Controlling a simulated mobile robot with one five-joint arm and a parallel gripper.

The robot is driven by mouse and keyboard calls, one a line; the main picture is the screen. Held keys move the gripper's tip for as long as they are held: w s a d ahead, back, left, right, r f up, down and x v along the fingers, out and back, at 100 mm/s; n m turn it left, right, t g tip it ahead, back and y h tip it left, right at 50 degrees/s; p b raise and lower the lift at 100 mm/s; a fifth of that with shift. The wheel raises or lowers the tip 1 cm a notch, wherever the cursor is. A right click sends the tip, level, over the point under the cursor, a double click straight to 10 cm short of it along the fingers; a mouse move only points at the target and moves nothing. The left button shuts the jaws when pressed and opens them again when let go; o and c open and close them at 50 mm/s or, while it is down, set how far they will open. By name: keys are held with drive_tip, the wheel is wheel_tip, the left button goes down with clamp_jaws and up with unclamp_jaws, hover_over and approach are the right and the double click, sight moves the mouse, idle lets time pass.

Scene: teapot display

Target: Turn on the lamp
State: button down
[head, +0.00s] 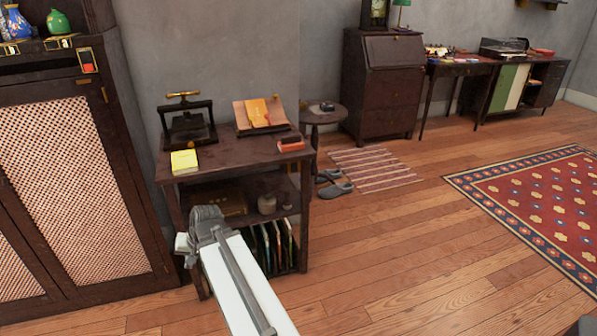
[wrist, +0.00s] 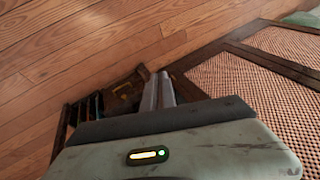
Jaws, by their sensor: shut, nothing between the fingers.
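A small lamp with a green shade (head: 402,3) stands on top of the dark slant-front desk (head: 383,85) at the back. The top picture edge cuts it off, and I cannot tell whether it is lit. My gripper is at the end of my arm in the lower left of the head view, in front of the small shelf table and far from the lamp. The wrist view shows my gripper (wrist: 157,78) with its two fingers shut together and empty. The lamp does not show in the wrist view.
A shelf table (head: 235,158) with a press (head: 187,122) and books stands close ahead. A lattice-door cabinet (head: 70,180) is on the left.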

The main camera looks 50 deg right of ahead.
drive_tip(key=s+d+r+m+t+h, duration=0.1)
drive_tip(key=d+r+m+t, duration=0.2)
drive_tip(key=d, duration=0.7)
drive_tip(key=s+d+r+m+t+h, duration=0.1)
drive_tip(key=d+r+m, duration=0.25)
drive_tip(key=d, duration=0.55)
drive_tip(key=s+d+r+m+h, duration=0.2)
drive_tip(key=s+d+m, duration=0.1)
drive_tip(key=d, duration=0.4)
drive_tip(key=s+d+r+m+t+h+p, duration=0.1)
drive_tip(key=s+d+r+m+h, duration=0.1)
drive_tip(key=s+d, duration=0.4)
drive_tip(key=s+d+r+m+h, duration=0.2)
drive_tip(key=s+d+m, duration=0.3)
drive_tip(key=d, duration=0.4)
drive_tip(key=shift+r+t+h+p, duration=0.35)
drive_tip(key=shift+r+t+h, duration=0.05)
drive_tip(key=shift+r, duration=0.35)
drive_tip(key=shift+w+d, duration=0.1)
